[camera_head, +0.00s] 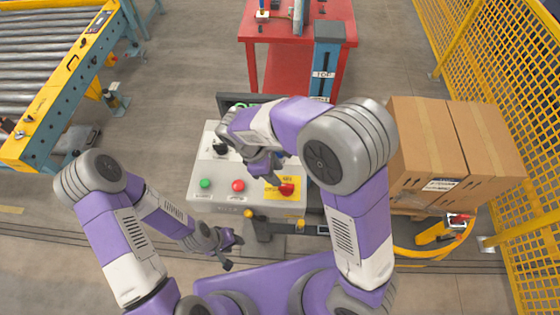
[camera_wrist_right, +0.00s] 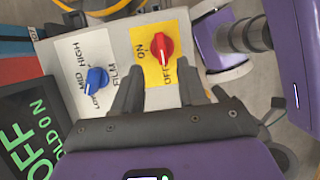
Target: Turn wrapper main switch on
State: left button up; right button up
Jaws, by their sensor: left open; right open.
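The main switch is a red rotary knob (camera_head: 287,189) on a yellow plate (camera_head: 271,192) at the lower right of the grey control panel (camera_head: 215,193). In the right wrist view, the red knob (camera_wrist_right: 159,47) sits on the yellow plate (camera_wrist_right: 148,74) with ON and OFF labels; its exact setting is hard to tell. My right gripper (camera_head: 266,168) is over the panel; its open fingers (camera_wrist_right: 158,70) point at the knob, with nothing between them. My left gripper (camera_head: 230,248) is open and empty, low in front of the panel at left.
The panel also carries a green button (camera_head: 205,183), a red button (camera_head: 238,186) and a blue knob (camera_wrist_right: 96,78). A dark screen (camera_wrist_right: 35,130) reads OFF. Cardboard boxes (camera_head: 436,145) and a yellow fence (camera_head: 515,60) stand right. A red table (camera_head: 275,65) is behind, a roller conveyor (camera_head: 45,60) left.

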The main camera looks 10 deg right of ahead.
aim_at(286, 186)
jog(key=x, duration=0.7)
jog(key=shift+s+d+f, duration=0.1)
jog(key=shift+s+f, duration=0.1)
grip_shut()
